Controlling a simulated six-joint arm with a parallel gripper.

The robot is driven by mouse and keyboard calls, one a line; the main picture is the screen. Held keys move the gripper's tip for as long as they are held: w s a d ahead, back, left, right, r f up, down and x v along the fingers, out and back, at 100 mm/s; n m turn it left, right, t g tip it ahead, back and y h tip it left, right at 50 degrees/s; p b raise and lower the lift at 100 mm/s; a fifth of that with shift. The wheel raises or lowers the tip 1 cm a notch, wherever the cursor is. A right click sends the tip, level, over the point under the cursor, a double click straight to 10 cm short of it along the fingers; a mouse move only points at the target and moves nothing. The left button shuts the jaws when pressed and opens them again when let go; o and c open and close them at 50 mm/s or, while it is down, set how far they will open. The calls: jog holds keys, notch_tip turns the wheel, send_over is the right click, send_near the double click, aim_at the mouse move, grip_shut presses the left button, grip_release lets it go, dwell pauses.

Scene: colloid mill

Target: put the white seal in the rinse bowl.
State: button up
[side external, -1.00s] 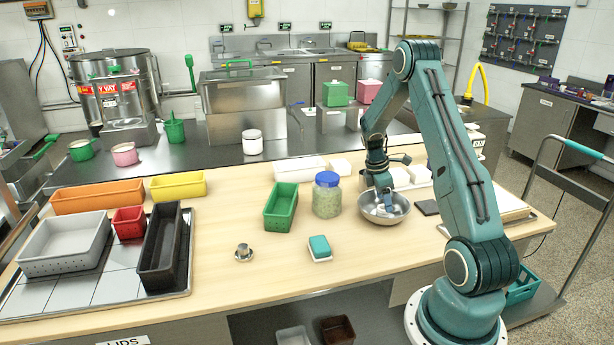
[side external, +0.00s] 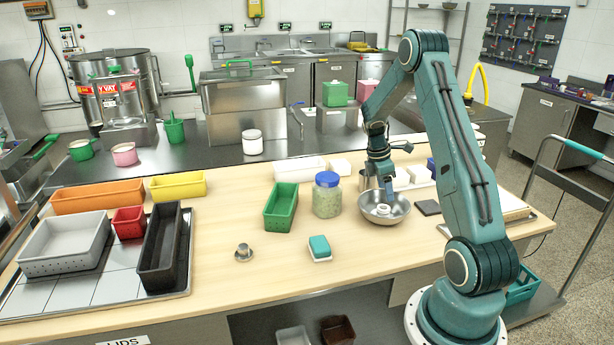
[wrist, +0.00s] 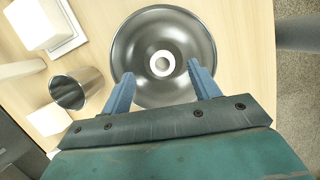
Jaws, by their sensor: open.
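The white seal (wrist: 162,63) is a small white ring. It lies inside the rinse bowl (wrist: 125,50), on its bottom, in the wrist view. In the side view the seal (side external: 384,210) also shows inside the metal bowl (side external: 401,212). My gripper (wrist: 161,80) is open, with its two blue fingers apart and nothing between them. In the side view my gripper (side external: 383,190) is above the bowl, clear of the seal.
A metal cup (wrist: 78,90) stands beside the bowl. A jar with a blue lid (side external: 327,195) and a green bin (side external: 281,207) stand to the left. A teal-and-white sponge (side external: 320,248) and a small metal part (side external: 243,252) lie in front. The table's front middle is mostly clear.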

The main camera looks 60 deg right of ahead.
aim_at(379, 208)
jog(key=shift+r, duration=1.55)
jog(key=w+a+r+m+t, duration=0.2)
jog(key=a+r, duration=0.6)
jog(key=a, duration=0.3)
jog(key=w+a+r+m+t, duration=0.2)
jog(key=w+a+r, duration=0.1)
jog(key=a+r, duration=0.6)
jog(key=s+a+r+m+t+y, duration=0.1)
jog(key=s+a+t, duration=0.1)
jog(key=s+a, duration=0.4)
jog(key=s+a+r+m+t, duration=0.1)
jog(key=s+a, duration=0.5)
jog(key=a, duration=0.7)
jog(key=shift+s+a+r+m+t+y, duration=0.4)
jog(key=shift+m+t, duration=0.1)
jog(key=shift+m, duration=0.1)
